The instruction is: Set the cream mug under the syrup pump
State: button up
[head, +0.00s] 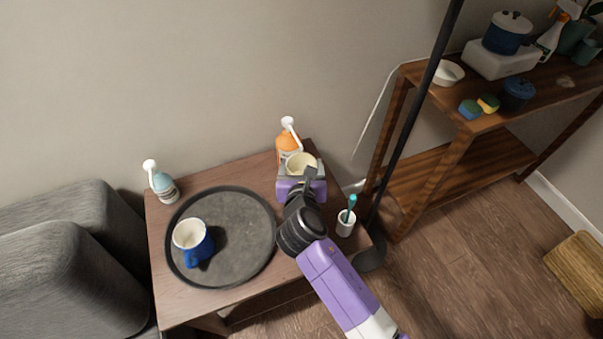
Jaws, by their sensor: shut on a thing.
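The cream mug (301,162) is at the back right of the small wooden table, just in front of the orange syrup pump bottle (287,142). The bottle's white pump head (289,123) stands above and slightly left of the mug. My gripper (301,176) is shut on the cream mug, with the arm reaching in from the lower right. My gripper hides the mug's lower part, so I cannot tell whether its base touches the table.
A pale blue pump bottle (161,184) stands at the table's back left. A white cup with a teal brush (346,222) stands right of my gripper. A wooden shelf (431,157) and dark pole (415,105) are at the right.

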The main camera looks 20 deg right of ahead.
aim_at(301, 166)
jog(key=shift+w+d, duration=0.1)
jog(key=shift+w, duration=0.2)
jog(key=shift+f, duration=0.15)
jog(key=shift+f+b, duration=0.75)
jog(key=shift+f, duration=0.75)
jog(key=shift+f, duration=0.1)
jog(key=o, duration=1.9)
jog(key=shift+f, duration=0.1)
jog(key=shift+s+r, duration=0.15)
jog(key=shift+r, duration=0.05)
jog(key=p+v, duration=0.2)
jog(key=v, duration=0.9)
jog(key=shift+s, duration=0.3)
